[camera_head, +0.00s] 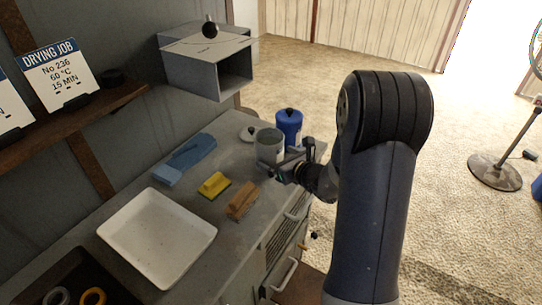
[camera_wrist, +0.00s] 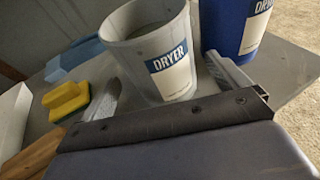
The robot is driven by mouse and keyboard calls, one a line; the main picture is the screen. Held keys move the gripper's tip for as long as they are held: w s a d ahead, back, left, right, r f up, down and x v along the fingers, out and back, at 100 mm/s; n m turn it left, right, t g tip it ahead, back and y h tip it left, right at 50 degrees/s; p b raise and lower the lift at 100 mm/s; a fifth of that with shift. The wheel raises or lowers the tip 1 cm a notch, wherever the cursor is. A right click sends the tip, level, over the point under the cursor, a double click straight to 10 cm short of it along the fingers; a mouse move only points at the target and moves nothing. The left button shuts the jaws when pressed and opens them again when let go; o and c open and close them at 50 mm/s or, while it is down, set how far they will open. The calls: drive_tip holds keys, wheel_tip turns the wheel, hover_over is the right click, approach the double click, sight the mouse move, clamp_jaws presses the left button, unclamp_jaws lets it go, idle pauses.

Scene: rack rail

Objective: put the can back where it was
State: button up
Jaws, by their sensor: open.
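A grey open-topped can (camera_head: 270,147) with a white DRYER label stands upright on the grey bench, near its far end. In the wrist view the grey can (camera_wrist: 150,50) lies ahead of my gripper, between the lines of its two fingers. A blue can (camera_head: 289,124) with a DRYER label and a dark knob on top stands just behind it to the right; it also shows in the wrist view (camera_wrist: 237,25). My gripper (camera_head: 283,166) is open, low at the near side of the grey can. I cannot tell whether a finger touches it.
A round pale lid (camera_head: 249,134) lies left of the grey can. A wooden brush (camera_head: 242,201), a yellow sponge (camera_head: 213,185) and a blue cloth (camera_head: 187,157) lie nearer. A white tray (camera_head: 157,238) fills the front. A grey metal box (camera_head: 207,66) juts from the wall above.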

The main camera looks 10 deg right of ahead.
drive_tip(key=v, duration=0.7)
drive_tip(key=shift+s, duration=0.1)
